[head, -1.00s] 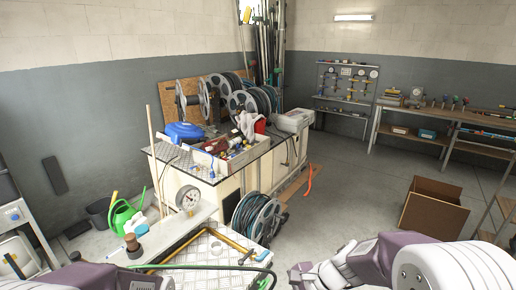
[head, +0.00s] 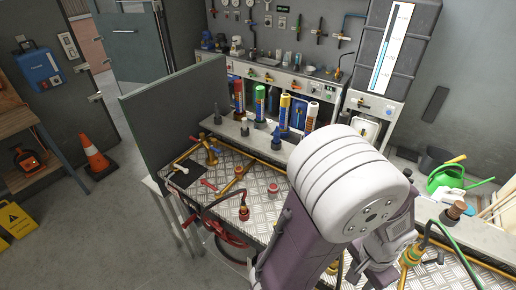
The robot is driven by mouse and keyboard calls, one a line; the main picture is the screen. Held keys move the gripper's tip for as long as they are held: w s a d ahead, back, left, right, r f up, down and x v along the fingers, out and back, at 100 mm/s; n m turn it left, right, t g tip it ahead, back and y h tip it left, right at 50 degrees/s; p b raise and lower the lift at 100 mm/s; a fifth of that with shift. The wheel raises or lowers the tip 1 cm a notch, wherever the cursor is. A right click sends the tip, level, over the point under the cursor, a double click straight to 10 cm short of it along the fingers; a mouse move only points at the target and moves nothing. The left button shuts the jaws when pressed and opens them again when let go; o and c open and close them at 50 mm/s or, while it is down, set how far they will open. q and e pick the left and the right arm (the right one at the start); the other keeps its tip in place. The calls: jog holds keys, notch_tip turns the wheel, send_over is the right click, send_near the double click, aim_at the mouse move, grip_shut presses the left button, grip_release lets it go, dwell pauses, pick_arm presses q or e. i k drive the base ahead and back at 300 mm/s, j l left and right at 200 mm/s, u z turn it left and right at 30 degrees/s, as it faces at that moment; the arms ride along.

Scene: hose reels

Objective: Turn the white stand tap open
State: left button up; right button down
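The white stand tap (head: 311,117) is a short upright post with a white top and a printed label. It stands at the right end of a row, at the back of a bench, just behind my arm's big white joint. Its lower part is close to the arm's outline, and I cannot make out its handle position. Beside it stand a yellow post (head: 284,108), a green post (head: 259,101) and a red post (head: 239,97). One of my arms fills the middle and bottom of the head view. No fingertips of either gripper show.
The checker-plate bench top (head: 215,172) holds brass pipes and a red-capped fitting (head: 273,190). A grey panel (head: 175,110) stands at its left end. An orange cone (head: 97,160) stands on open floor at left. A green watering can (head: 448,178) is at right.

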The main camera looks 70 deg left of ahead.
aim_at(175, 166)
jog(key=u, duration=0.9)
jog(key=j+u, duration=0.1)
jog(key=u, duration=0.8)
jog(key=j+u, duration=0.1)
jog(key=u, duration=1.25)
jog(key=i+j, duration=0.05)
